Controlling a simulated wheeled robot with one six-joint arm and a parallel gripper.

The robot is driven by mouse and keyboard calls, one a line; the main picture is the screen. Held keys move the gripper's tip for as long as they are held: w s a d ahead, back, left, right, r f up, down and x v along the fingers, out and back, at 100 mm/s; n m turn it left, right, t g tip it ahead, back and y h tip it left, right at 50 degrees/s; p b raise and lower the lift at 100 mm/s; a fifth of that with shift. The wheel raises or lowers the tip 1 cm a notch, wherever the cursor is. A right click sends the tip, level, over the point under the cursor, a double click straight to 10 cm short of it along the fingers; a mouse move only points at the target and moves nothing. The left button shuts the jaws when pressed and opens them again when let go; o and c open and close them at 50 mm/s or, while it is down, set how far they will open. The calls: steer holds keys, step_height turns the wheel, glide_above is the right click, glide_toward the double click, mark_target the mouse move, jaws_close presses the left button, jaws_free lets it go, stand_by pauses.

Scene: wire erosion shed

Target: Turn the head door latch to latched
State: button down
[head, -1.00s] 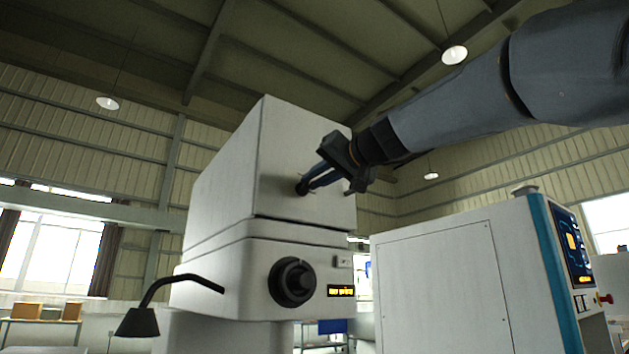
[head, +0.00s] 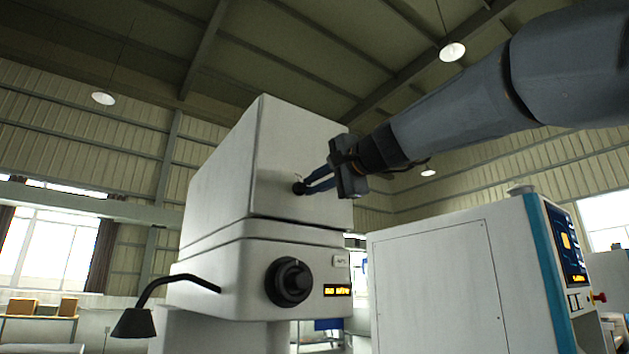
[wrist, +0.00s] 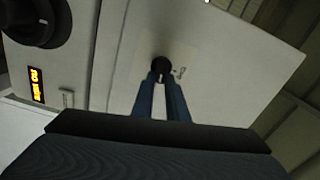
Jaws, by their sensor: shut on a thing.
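The head door latch is a small dark knob (head: 299,188) on the front face of the white machine head (head: 280,160). In the wrist view the latch (wrist: 161,66) shows as a round black knob with a pale mark, with small printed marks beside it. My gripper (head: 306,186) reaches in from the right, its two blue fingers shut on the latch. In the wrist view the fingers (wrist: 161,82) come up from below onto either side of the knob. The fingertips hide part of the latch. I cannot read its marked position.
A large black dial (head: 289,282) and a small amber display (head: 338,290) sit lower on the machine. A black lamp (head: 136,321) on a bent arm juts out at left. A white cabinet (head: 440,285) with a control screen (head: 569,240) stands at right, below my arm.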

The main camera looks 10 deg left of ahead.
steer(key=shift+f+m, duration=0.15)
steer(key=shift+m, duration=0.95)
steer(key=c, duration=1.7)
jaws_free()
steer(key=shift+c, duration=0.2)
steer(key=shift+s+d, duration=0.1)
steer(key=b+v, duration=0.2)
steer(key=v, duration=0.5)
steer(key=shift+s+d, duration=0.2)
steer(key=shift+d, duration=0.05)
